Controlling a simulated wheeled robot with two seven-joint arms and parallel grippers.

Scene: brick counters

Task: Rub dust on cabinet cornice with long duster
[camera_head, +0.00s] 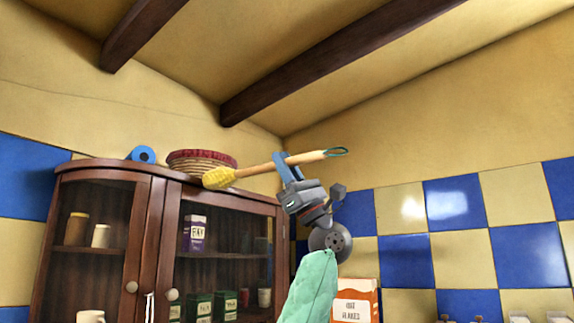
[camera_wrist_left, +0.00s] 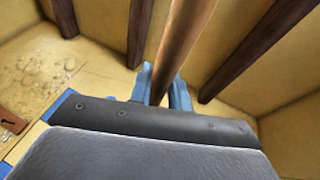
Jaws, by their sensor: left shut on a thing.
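The long duster has a yellow head (camera_head: 218,178) and a pale wooden handle (camera_head: 255,168) with a teal loop at its end. My left gripper (camera_head: 287,164) is shut on the handle, which lies nearly level with the head to the left. The head is at the top edge of the dark wooden cabinet, over its cornice (camera_head: 165,170); I cannot tell whether it touches. In the left wrist view the handle (camera_wrist_left: 185,40) runs up between the blue fingers (camera_wrist_left: 165,85). I cannot make out dust on the cornice. My right gripper is not in view.
A woven basket (camera_head: 190,160) and a blue roll (camera_head: 143,154) stand on the cabinet top beside the duster head. The cabinet's glass doors (camera_head: 140,240) are shut. Dark ceiling beams (camera_head: 300,75) cross above. An orange and white box (camera_head: 355,298) stands at lower right.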

